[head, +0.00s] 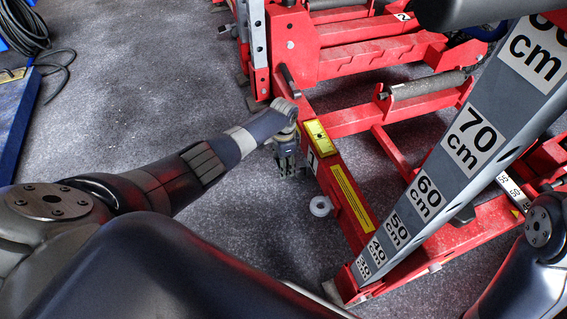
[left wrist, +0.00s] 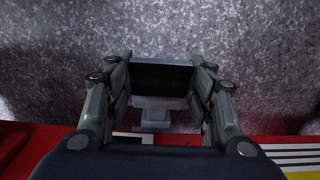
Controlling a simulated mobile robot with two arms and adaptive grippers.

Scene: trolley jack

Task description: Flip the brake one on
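The red trolley jack (head: 340,178) marked with a 1 stands right of my left gripper (head: 288,166) in the head view. The gripper points down beside its red side beam. In the left wrist view my left gripper (left wrist: 160,78) is open, its fingers on either side of a black flat plate (left wrist: 160,77) on a grey bracket (left wrist: 153,110) by the red beam. This plate looks like brake one. I cannot tell whether the fingers touch it. In the head view the gripper hides it. My right gripper is out of view.
A white round wheel (head: 320,206) sits beside the beam, just below the gripper. A tilted grey post with cm marks (head: 448,170) rises at the right. A second red jack (head: 345,52) stands behind. Bare grey floor (head: 140,95) lies to the left.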

